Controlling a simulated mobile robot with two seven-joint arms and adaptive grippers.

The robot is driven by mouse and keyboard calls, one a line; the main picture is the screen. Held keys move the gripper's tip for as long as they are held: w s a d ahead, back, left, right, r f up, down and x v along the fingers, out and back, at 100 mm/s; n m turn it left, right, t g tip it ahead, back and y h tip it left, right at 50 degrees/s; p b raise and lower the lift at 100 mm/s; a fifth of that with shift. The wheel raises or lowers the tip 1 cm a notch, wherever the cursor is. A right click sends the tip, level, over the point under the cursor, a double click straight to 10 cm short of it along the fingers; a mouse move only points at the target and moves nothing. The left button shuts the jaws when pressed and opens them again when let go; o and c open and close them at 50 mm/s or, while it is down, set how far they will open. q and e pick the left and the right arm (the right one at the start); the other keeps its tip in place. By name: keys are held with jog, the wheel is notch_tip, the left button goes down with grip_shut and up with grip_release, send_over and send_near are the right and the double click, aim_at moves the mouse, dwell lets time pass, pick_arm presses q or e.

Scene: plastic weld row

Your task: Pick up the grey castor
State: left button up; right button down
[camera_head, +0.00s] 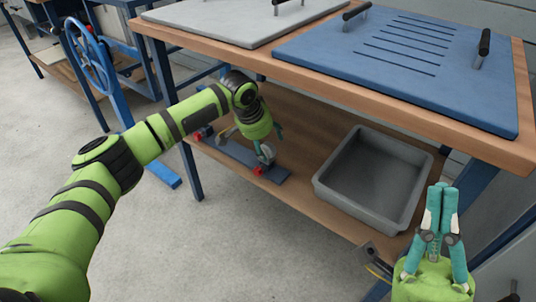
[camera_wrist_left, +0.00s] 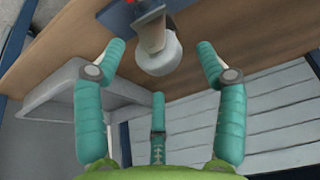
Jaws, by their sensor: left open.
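The grey castor (camera_head: 266,154) sits on the lower wooden shelf at a dark blue strip, with my left gripper (camera_head: 265,138) right at it and partly covering it in the head view. In the left wrist view, its pale wheel and metal bracket (camera_wrist_left: 159,53) lie just ahead of and between the spread fingertips of my left gripper (camera_wrist_left: 160,50). The left fingers are open, with a visible gap on both sides of the wheel. My right gripper (camera_head: 442,190) is at the lower right, its fingers pressed together and empty, away from the castor.
The dark blue strip (camera_head: 225,151) with red clamps (camera_head: 258,170) lies on the shelf. A grey open bin (camera_head: 372,181) stands to its right and appears empty. The wooden bench top (camera_head: 330,84) with a blue plate (camera_head: 400,62) overhangs the shelf.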

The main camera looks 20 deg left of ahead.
aim_at(267, 144)
pick_arm(q)
jog(key=shift+b+x, duration=0.5)
jog(key=shift+x, duration=1.05)
jog(key=shift+r, duration=0.1)
jog(key=shift+c, duration=0.4)
grip_shut()
jog(key=shift+r, duration=0.1)
